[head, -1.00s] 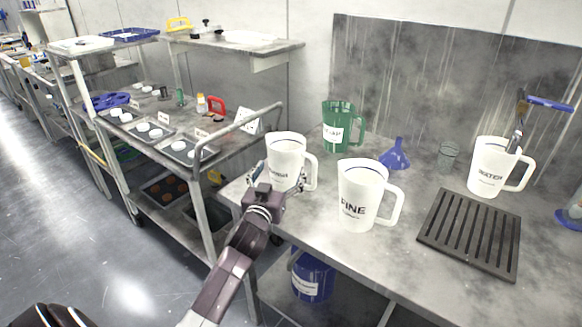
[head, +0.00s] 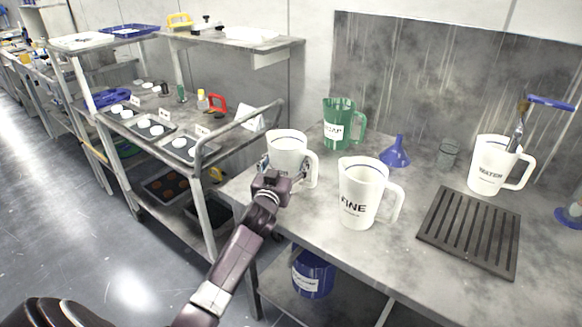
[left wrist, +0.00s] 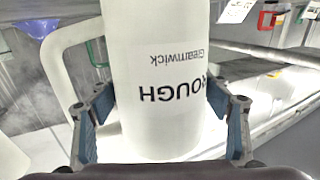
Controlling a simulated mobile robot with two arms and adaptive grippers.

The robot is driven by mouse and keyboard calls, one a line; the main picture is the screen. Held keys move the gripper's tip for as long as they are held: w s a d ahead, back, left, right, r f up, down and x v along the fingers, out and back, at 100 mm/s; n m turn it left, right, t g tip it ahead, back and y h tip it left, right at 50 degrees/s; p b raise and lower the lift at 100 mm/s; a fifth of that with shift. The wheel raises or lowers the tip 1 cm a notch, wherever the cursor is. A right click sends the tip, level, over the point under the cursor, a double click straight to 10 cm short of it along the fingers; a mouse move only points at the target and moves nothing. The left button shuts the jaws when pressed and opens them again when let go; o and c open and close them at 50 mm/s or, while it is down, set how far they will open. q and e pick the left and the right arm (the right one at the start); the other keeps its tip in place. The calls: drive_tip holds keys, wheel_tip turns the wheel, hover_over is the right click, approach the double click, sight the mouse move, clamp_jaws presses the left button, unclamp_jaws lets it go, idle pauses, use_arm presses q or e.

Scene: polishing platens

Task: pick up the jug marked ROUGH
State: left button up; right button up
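The jug marked ROUGH (head: 287,147) is white, upright at the left end of the grey bench, its handle to the right. In the left wrist view the jug (left wrist: 155,75) fills the middle, its ROUGH lettering upside down. My left gripper (head: 283,168) is open around the jug's body, one finger on each side. In the left wrist view both fingertips (left wrist: 161,95) sit close to the jug's sides; I cannot tell if they touch. My right gripper is not in view.
A white jug marked FINE (head: 357,190) stands close on the right. A green SOAP jug (head: 338,125) and blue funnel (head: 396,153) are behind. A WATER jug (head: 488,165) and slotted black rack (head: 470,230) are farther right. A metal cart (head: 205,165) adjoins on the left.

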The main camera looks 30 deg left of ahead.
use_arm(q)
drive_tip(key=c, duration=0.3)
